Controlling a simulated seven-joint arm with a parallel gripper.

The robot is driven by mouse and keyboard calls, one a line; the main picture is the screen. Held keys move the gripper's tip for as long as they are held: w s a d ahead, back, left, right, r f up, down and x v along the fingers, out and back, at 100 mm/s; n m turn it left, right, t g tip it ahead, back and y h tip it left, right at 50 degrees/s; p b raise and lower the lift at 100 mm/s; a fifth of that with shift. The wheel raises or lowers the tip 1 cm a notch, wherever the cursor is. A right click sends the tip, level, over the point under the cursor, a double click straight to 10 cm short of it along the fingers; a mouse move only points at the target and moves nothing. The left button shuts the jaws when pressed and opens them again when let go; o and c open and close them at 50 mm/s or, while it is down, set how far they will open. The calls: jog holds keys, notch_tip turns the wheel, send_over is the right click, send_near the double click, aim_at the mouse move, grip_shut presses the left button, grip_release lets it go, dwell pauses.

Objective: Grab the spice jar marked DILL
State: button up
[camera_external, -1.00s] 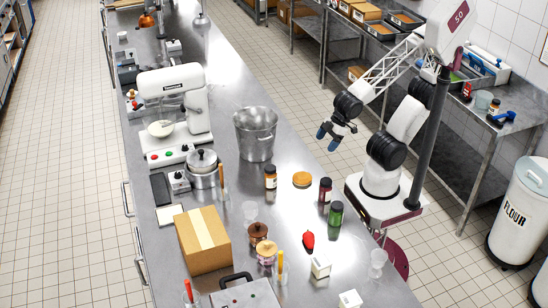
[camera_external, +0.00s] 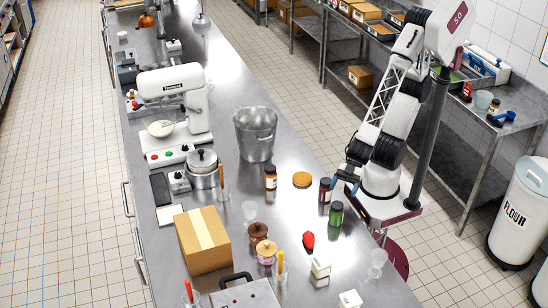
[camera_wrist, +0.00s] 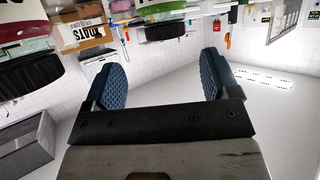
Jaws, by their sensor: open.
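No jar label can be read as DILL in these frames. A green jar with a dark lid (camera_external: 336,213) stands on the steel counter, and a dark red jar with a dark lid (camera_external: 325,190) stands just behind it. An amber jar with a white label (camera_external: 270,177) is farther left. My gripper (camera_external: 346,185) is open and empty, close to the right of the red and green jars. In the wrist view, my gripper (camera_wrist: 160,65) has its blue pads wide apart with nothing between them.
A steel pot (camera_external: 256,134), a cardboard box (camera_external: 203,240) and a clear glass (camera_external: 377,262) also stand on the counter (camera_external: 290,140).

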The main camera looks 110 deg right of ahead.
aim_at(339, 202)
jog(key=shift+s+a+f+y, duration=0.1)
jog(key=shift+s+a+y, duration=0.1)
jog(key=shift+a+y, duration=0.2)
jog(key=shift+x, duration=1.3)
jog(key=shift+w+f, duration=0.1)
jog(key=shift+x, duration=2.55)
jog(key=shift+w+d, duration=0.1)
jog(key=shift+d, duration=0.05)
jog(key=c, duration=1.1)
